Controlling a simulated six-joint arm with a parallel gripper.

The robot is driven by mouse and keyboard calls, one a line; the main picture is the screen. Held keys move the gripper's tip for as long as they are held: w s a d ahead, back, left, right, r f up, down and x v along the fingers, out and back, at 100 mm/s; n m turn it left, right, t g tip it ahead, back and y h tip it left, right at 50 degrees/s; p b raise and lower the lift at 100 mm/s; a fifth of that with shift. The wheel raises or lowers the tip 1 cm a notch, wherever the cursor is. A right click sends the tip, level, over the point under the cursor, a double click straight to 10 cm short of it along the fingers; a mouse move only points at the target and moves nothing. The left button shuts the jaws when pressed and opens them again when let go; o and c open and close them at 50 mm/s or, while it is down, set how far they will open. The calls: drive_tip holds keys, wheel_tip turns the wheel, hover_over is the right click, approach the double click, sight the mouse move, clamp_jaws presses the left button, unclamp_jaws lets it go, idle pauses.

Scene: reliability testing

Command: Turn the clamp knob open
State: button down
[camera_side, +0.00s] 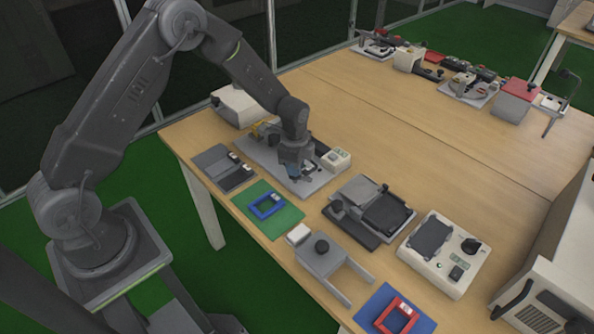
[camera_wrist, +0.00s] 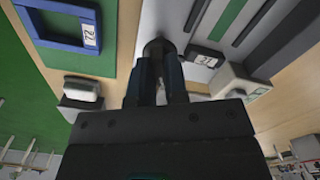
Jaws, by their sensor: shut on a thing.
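My gripper (camera_side: 296,176) points down over a light grey fixture plate (camera_side: 262,157) near the left of the bench. In the wrist view my gripper (camera_wrist: 159,62) has its two dark fingers close together around a dark round knob (camera_wrist: 158,46), which I take to be the clamp knob. The knob's top shows just beyond the fingertips, and the fingers hide its sides. In the side view the gripper hides the knob. How far the knob is turned cannot be told.
A blue frame (camera_side: 266,207) lies on a green mat (camera_side: 285,223) in front of the plate. A cream box (camera_side: 336,160) stands close right of my gripper. The bench middle is clear.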

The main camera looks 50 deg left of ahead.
drive_tip(key=m, duration=0.5)
drive_tip(key=shift+s+d+f, duration=0.1)
drive_tip(key=shift+s+f, duration=0.05)
drive_tip(key=c, duration=1.4)
unclamp_jaws()
drive_tip(key=shift+o, duration=0.5)
drive_tip(key=shift+r, duration=2.35)
